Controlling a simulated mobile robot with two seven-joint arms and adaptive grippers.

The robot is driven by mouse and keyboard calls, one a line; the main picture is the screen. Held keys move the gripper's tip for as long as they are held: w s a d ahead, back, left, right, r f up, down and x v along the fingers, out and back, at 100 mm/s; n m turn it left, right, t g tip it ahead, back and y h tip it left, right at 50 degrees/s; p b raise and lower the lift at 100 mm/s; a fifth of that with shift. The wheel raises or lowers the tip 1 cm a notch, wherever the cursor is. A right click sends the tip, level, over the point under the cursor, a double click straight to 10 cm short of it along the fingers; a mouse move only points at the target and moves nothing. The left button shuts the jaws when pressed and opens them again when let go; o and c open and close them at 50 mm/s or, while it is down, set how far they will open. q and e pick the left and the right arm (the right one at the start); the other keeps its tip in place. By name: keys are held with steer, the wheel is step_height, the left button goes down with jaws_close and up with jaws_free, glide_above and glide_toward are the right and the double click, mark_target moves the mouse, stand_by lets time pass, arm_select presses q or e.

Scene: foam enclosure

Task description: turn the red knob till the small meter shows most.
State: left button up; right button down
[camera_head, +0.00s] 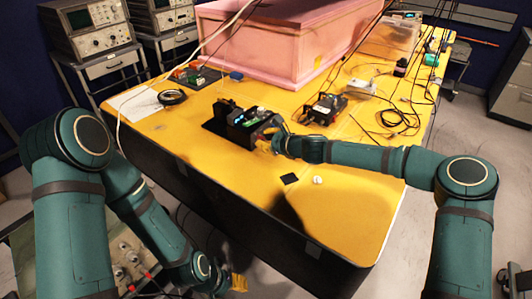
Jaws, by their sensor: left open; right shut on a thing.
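A small black device (245,128) with a lit blue and green display stands on the yellow tabletop, left of centre. The display is too small to read. My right gripper (266,140) reaches in from the right and touches the device's right end. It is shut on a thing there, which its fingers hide. No red knob shows clearly on the device; the place where my fingers close fits it. My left gripper (238,283) hangs low in front of the table, below the tabletop, open and empty.
The yellow table (230,170) is clear along its front, apart from a small black square (290,179) and a white round piece (318,180). A pink foam box (280,45) stands behind.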

steer(key=n+t+b, duration=0.1)
steer(key=n+b, duration=0.1)
steer(key=b, duration=0.1)
steer(key=shift+a+h, duration=0.1)
steer(key=shift+h, duration=0.2)
steer(key=shift+n+t+b, duration=0.4)
steer(key=shift+n, duration=0.1)
arm_select(q)
steer(key=shift+w+f, duration=0.25)
steer(key=shift+f, duration=0.65)
steer(key=shift+w+f, duration=0.2)
steer(key=shift+f, duration=0.7)
steer(key=shift+w+f, duration=0.25)
steer(key=shift+f, duration=0.65)
arm_select(e)
steer(key=shift+s+r+n+t, duration=0.15)
steer(key=shift+n+t, duration=0.25)
steer(key=shift+n, duration=0.4)
steer(key=shift+a, duration=0.1)
steer(key=c, duration=1.3)
jaws_free()
steer(key=shift+o, duration=1.2)
steer(key=shift+a, duration=0.1)
arm_select(q)
steer(key=shift+a, duration=0.15)
